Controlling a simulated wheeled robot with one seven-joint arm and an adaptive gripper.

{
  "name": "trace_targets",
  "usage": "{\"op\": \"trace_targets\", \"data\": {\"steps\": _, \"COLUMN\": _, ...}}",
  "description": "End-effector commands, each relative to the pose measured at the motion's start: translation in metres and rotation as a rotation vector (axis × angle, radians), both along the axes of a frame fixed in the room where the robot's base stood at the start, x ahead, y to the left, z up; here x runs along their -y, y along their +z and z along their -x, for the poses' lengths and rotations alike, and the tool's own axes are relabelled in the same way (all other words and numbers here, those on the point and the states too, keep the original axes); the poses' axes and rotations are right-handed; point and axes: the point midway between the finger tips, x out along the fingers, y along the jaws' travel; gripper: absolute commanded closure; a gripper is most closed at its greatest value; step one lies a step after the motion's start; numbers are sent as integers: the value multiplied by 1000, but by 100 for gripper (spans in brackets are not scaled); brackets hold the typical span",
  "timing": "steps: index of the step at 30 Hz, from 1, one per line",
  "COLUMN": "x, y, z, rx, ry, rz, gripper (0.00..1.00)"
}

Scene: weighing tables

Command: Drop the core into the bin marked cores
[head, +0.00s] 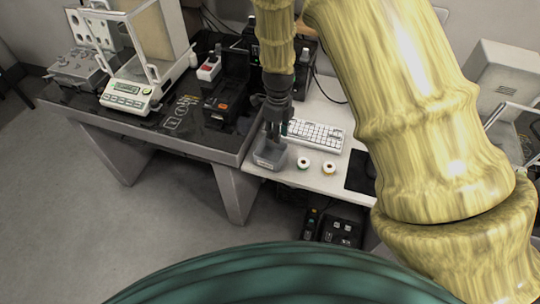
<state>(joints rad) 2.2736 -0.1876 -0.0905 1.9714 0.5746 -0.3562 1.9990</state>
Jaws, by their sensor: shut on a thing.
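My gripper (273,132) points down over the left end of the white table, directly above a small grey open bin (269,160). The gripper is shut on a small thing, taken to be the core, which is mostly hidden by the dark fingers. The fingertips are at or just above the bin's opening; I cannot tell how deep. Any marking on the bin is too small to read.
A white keyboard (316,134) lies behind the round pieces, and a dark mat (359,172) lies to their right. The dark table (150,122) at left bears a glass-cased balance (129,97) and a black device (228,100). My arm hides much of the right side.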

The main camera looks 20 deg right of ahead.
Motion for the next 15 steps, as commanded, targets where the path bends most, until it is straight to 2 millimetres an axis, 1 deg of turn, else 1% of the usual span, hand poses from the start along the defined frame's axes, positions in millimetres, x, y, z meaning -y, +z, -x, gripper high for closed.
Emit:
{"op": "trace_targets", "data": {"steps": 1, "x": 0, "y": -7, "z": 0, "rx": 0, "ry": 0, "rz": 0, "gripper": 86}}
{"op": "trace_targets", "data": {"steps": 15, "x": -2, "y": -49, "z": 0, "rx": 0, "ry": 5, "rz": 0, "gripper": 87}}
